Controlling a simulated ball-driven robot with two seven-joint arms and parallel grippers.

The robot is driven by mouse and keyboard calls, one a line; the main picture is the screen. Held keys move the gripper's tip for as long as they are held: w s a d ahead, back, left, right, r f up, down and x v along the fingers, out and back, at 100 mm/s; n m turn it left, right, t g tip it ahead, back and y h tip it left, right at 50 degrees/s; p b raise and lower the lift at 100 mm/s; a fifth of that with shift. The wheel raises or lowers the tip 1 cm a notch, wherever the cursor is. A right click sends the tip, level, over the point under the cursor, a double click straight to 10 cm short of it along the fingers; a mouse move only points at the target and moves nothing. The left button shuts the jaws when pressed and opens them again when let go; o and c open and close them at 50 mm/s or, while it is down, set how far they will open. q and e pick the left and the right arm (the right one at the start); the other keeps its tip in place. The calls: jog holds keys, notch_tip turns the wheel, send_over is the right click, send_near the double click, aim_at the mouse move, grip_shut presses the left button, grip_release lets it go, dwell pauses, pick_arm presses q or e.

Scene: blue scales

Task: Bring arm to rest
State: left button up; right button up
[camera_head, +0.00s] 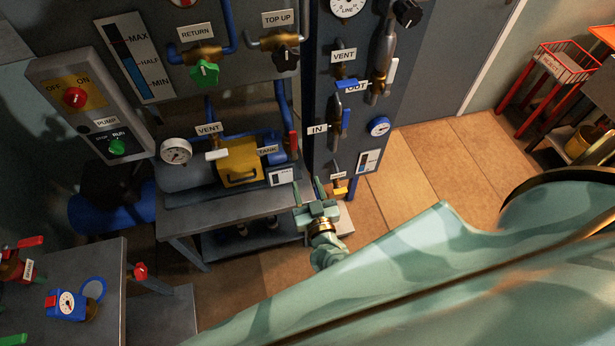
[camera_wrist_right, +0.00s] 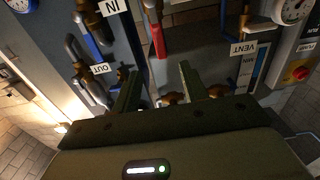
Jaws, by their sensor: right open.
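My right gripper (camera_head: 309,190) is in the middle of the head view, at the end of my pale green arm. It is open and empty, with its two fingers pointing toward the panels. It hangs beside the right end of the tank bench (camera_head: 230,203), in front of the panel with the IN label (camera_head: 317,129). In the right wrist view the two green fingers of the gripper (camera_wrist_right: 158,80) stand apart with nothing between them. My arm covers the lower right of the head view. My left gripper is not in view.
A panel with valves, including a green-handled one (camera_head: 205,73), and a yellow-fronted tank (camera_head: 239,160) are at the back. A pump box (camera_head: 92,105) stands left. A red rack (camera_head: 552,68) is far right; tiled floor (camera_head: 440,160) is clear.

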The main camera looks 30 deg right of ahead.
dwell(0.5)
jog(key=s+a+f+n+g+y+b, duration=0.25)
jog(key=s+f+g, duration=0.35)
jog(key=f, duration=0.6)
jog(key=s+a+f+n+g+y+b, duration=0.1)
jog(key=s+a+f+g+y+b, duration=0.2)
jog(key=s+f, duration=0.65)
jog(key=s+d+f+n+g+b, duration=0.1)
jog(key=s+d+f+g+b, duration=0.3)
jog(key=s+f+b, duration=0.3)
jog(key=s+d+f+n+g+h+b, duration=0.1)
jog(key=s+d+f+g+b, duration=0.2)
jog(key=s+f, duration=1.3)
jog(key=d+b, duration=0.2)
jog(key=b, duration=0.1)
jog(key=shift+n+g+b, duration=0.35)
jog(key=shift+g, duration=0.05)
jog(key=shift+h, duration=0.25)
